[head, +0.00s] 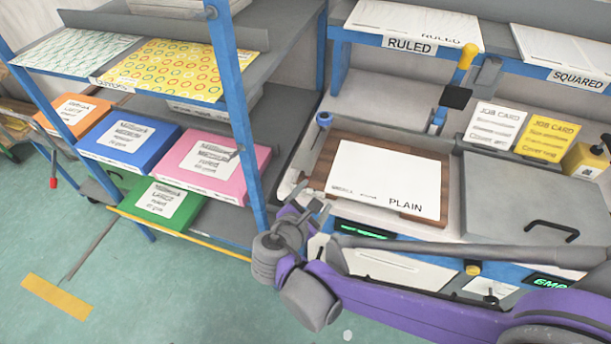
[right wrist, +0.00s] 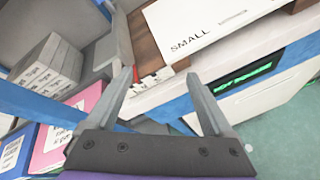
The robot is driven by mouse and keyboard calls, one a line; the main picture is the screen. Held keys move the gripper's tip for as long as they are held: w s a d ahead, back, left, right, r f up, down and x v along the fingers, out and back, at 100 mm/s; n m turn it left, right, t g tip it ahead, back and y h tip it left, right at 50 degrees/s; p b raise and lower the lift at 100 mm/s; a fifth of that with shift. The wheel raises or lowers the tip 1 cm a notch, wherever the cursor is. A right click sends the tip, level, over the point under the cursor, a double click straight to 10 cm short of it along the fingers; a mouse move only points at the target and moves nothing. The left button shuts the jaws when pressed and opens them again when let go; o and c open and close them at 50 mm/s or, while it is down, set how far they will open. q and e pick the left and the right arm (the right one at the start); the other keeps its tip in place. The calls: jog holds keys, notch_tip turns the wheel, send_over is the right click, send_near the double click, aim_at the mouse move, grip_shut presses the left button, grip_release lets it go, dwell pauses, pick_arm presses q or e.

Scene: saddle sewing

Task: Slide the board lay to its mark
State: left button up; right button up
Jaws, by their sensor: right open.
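A brown wooden board (head: 320,180) lies on the bench at the middle right, under a white sheet (head: 385,178) marked PLAIN. The right wrist view shows the board's brown edge (right wrist: 145,45) and the sheet's SMALL end (right wrist: 215,25). A small white stepped piece (right wrist: 150,82) sits at the board's near corner. I cannot tell whether it is the board lay or a scale. My right gripper (head: 303,205) is at the bench's front left corner, just below the board. In the wrist view it (right wrist: 160,72) is open and empty, with the white piece showing between the fingertips. My left gripper is out of view.
A shelf rack with a blue post (head: 236,120) stands close left of my right gripper, holding orange, blue, green and pink boxes (head: 225,168). A grey lid with a black handle (head: 552,230) lies right of the board. Job cards (head: 495,128) stand behind it.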

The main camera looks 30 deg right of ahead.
aim_at(305, 156)
jog(key=w+a+r+n+t+h+b, duration=0.2)
jog(key=w+a+n+t+h+b, duration=0.15)
jog(key=n, duration=0.35)
jog(key=x, duration=0.7)
jog(key=p+x, duration=0.1)
jog(key=x, duration=0.2)
jog(key=shift+w+a+r, duration=0.1)
jog(key=shift+w+r, duration=0.1)
jog(key=shift+w, duration=0.35)
jog(key=shift+c, duration=0.3)
